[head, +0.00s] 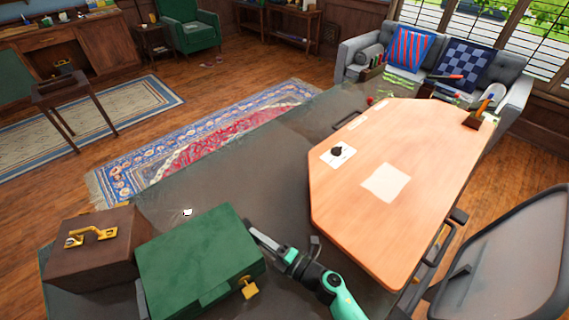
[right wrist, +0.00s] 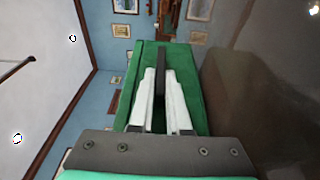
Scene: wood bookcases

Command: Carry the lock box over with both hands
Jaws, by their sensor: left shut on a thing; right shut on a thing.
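The lock box (head: 195,258) is a green box with a gold padlock (head: 249,287) on its front, at the bottom of the head view. My right gripper (head: 256,233) is at its right side, shut on it. In the right wrist view, the pale fingers (right wrist: 161,98) lie against the green box (right wrist: 198,106), with a dark strip between them. Only a grey sliver of my left gripper (head: 141,298) shows at the box's left side, shut on it; its fingertips are mostly hidden. I cannot tell whether the box touches the dark surface below.
A brown box (head: 95,250) with a gold handle stands close to the left of the green box. The dark grey tabletop (head: 215,190) is largely clear behind. A wooden desk panel (head: 400,180) with small items lies to the right, near an office chair (head: 510,265).

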